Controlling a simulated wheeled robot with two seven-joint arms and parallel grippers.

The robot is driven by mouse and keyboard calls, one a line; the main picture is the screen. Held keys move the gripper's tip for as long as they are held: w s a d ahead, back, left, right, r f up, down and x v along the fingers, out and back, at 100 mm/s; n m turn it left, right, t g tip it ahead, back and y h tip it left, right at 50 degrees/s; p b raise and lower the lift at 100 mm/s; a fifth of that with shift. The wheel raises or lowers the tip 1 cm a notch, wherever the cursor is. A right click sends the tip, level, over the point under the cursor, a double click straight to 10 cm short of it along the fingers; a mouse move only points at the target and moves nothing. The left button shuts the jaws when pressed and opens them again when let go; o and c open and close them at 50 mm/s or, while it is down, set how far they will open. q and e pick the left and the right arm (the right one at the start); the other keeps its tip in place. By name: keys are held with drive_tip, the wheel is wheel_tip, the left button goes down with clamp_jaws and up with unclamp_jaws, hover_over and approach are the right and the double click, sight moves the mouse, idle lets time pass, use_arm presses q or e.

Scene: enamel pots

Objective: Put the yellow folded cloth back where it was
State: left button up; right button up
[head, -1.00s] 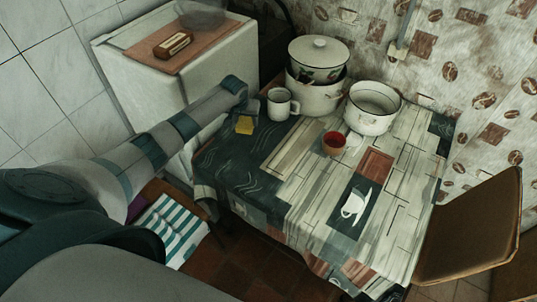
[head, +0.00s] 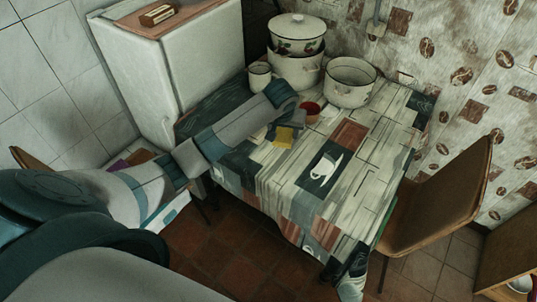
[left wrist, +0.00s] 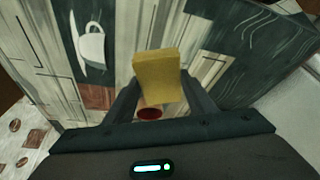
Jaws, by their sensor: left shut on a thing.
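The yellow folded cloth (head: 284,137) is between the fingers of my left gripper (head: 285,128), over the table's left part in the head view. In the left wrist view the cloth (left wrist: 158,76) stands out between the two dark fingers, with the patterned tablecloth behind it. My left gripper is shut on it. I cannot tell how high the cloth is above the table.
A red cup (head: 308,112) stands close behind the left gripper. A white mug (head: 260,76), stacked enamel pots (head: 295,66) and an open pot (head: 350,82) stand at the back. The front of the tablecloth (head: 345,185) is clear. A chair (head: 440,200) stands at the right.

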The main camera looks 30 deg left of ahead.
use_arm(q)
drive_tip(key=shift+s+d, duration=0.2)
drive_tip(key=shift+d, duration=0.2)
drive_tip(key=shift+s+d, duration=0.1)
drive_tip(key=shift+a, duration=0.2)
drive_tip(key=shift+a+f, duration=0.25)
drive_tip(key=shift+a, duration=0.15)
drive_tip(key=a+f+p, duration=0.1)
drive_tip(key=a+f, duration=0.1)
drive_tip(key=a, duration=0.1)
drive_tip(key=w+a+f+p, duration=0.1)
drive_tip(key=a+f, duration=0.1)
drive_tip(key=a, duration=0.1)
drive_tip(key=w+a+f+p, duration=0.1)
drive_tip(key=a+f, duration=0.1)
drive_tip(key=a, duration=0.2)
drive_tip(key=shift+a+f, duration=0.1)
drive_tip(key=shift+w+a+f, duration=0.1)
drive_tip(key=shift+a+f, duration=0.05)
drive_tip(key=shift+f+p, duration=0.75)
drive_tip(key=shift+f, duration=1.25)
use_arm(e)
drive_tip(key=shift+a+r, duration=0.2)
drive_tip(key=shift+r, duration=2.05)
